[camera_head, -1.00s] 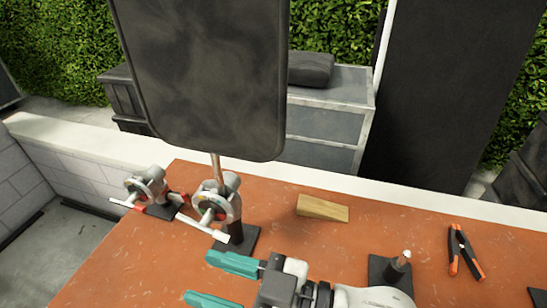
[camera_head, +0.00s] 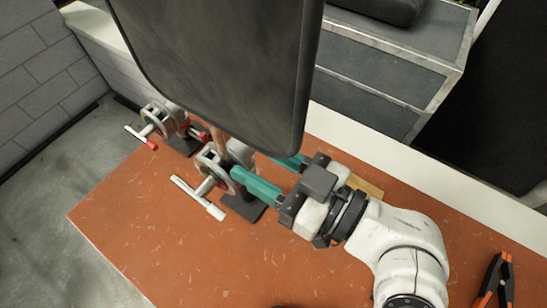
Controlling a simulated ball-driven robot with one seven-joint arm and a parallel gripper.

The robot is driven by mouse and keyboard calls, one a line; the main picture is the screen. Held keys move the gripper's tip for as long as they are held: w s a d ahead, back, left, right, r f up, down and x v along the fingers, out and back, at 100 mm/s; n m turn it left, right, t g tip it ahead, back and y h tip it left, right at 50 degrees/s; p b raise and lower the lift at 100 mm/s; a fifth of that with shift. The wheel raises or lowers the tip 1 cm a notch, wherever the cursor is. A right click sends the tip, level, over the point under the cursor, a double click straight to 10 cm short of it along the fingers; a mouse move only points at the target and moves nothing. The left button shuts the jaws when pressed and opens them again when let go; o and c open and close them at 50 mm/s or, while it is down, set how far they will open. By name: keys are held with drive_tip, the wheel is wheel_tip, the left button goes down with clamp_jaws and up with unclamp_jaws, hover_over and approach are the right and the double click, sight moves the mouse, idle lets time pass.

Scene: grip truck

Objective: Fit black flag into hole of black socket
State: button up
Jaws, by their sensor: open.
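The black flag (camera_head: 225,60) is a large dark panel with rounded corners that fills the upper middle of the head view. Its thin rod (camera_head: 220,135) comes down below the panel into a grey clamp head (camera_head: 212,165). The clamp head stands on a black base (camera_head: 243,204) on the table. My gripper (camera_head: 256,167) has teal fingers and is open, just right of the rod and clamp head. The far finger is partly hidden by the flag's lower edge. I cannot tell whether either finger touches the rod. A separate black socket is not clearly visible.
A second clamp head (camera_head: 164,122) with a red-tipped handle stands behind left. A wooden wedge (camera_head: 366,185) is partly hidden behind my gripper. Orange-and-black clamps (camera_head: 497,283) lie at the right. The orange table (camera_head: 165,235) is clear at front left.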

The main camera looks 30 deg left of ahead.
sight(224, 142)
drive_tip(key=a+p, duration=0.1)
drive_tip(key=a, duration=0.2)
drive_tip(key=shift+w+a+r, duration=0.1)
drive_tip(key=shift+a, duration=0.05)
drive_tip(key=shift+w+a+b, duration=0.15)
drive_tip(key=shift+a+b, duration=0.15)
drive_tip(key=shift+a, duration=1.8)
drive_tip(key=shift+c, duration=0.5)
clamp_jaws()
drive_tip(key=shift+r, duration=0.1)
drive_tip(key=shift+r+p, duration=2.25)
drive_tip(key=shift+r, duration=1.15)
drive_tip(key=shift+r+p, duration=0.35)
drive_tip(key=shift+r, duration=0.6)
